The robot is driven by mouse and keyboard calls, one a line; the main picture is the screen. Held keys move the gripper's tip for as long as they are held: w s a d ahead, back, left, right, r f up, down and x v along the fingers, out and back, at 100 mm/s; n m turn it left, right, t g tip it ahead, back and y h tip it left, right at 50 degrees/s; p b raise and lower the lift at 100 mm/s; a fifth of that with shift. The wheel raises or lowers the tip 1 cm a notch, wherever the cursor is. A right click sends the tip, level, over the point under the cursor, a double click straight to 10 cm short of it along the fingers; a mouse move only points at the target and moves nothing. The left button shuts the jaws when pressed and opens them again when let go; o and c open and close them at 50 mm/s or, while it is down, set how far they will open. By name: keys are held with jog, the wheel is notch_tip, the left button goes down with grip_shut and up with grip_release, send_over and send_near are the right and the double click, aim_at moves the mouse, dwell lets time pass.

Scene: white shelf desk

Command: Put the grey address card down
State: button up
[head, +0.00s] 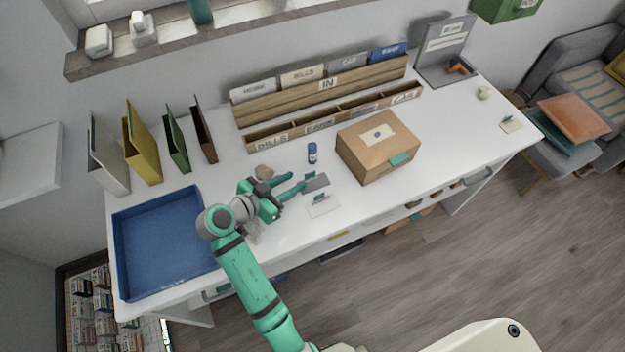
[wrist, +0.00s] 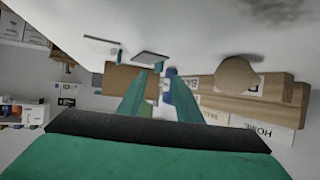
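The grey address card (head: 318,183) lies on the white desk, with a small teal tab on it. It also shows in the wrist view (wrist: 150,56), just beyond the fingertips. My gripper (head: 298,181) is low over the desk, to the left of the card. Its two teal fingers are apart with nothing visible between them, and the wrist view also shows a gap between the fingers (wrist: 154,80). The tips are very close to the card; I cannot tell whether one touches it.
A white card (head: 324,209) with a teal tab lies just in front. A blue bottle (head: 312,154), a tan stone-like object (head: 263,171) and a cardboard box (head: 372,158) stand nearby. A blue tray (head: 122,252) is at left; wooden sorters (head: 340,118) stand behind.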

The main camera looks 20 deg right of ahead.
aim_at(306, 175)
jog(key=x, duration=0.4)
jog(key=shift+d, duration=0.35)
jog(key=shift+w+d+f, duration=0.15)
jog(key=shift+w+d, duration=0.1)
jog(key=shift+w, duration=0.05)
jog(key=shift+s+d, duration=0.1)
jog(key=shift+d, duration=0.1)
jog(key=c, duration=0.5)
jog(key=shift+a, duration=0.15)
grip_shut()
jog(key=shift+a, duration=0.15)
